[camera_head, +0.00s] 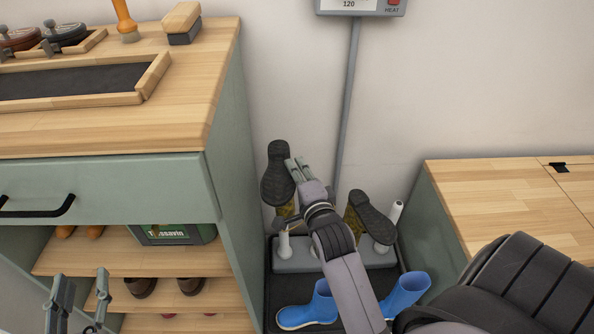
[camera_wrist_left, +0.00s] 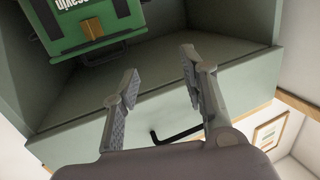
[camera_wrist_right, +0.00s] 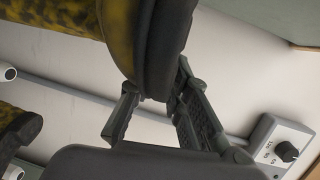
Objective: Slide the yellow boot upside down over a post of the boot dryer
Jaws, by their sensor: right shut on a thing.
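The yellow boot (camera_head: 284,211), mottled yellow with a dark sole, is upside down above the left part of the boot dryer (camera_head: 296,267). A white post (camera_head: 284,246) shows just below its shaft; I cannot tell whether its tip is inside. My right gripper (camera_head: 297,170) is shut on the boot near its dark sole. The boot (camera_wrist_right: 110,30) and the gripper (camera_wrist_right: 155,92) also show in the right wrist view. A second mottled boot (camera_head: 368,217) sits upside down, tilted, at the dryer's right. My left gripper (camera_head: 80,287) is open and empty by the left cabinet.
A bare post (camera_head: 397,211) stands at the dryer's right end. Blue boots (camera_head: 312,308) stand before the dryer. The green left cabinet (camera_head: 240,170) and the wooden-topped right cabinet (camera_head: 500,195) flank this narrow gap. A control box (camera_head: 360,6) hangs on the wall.

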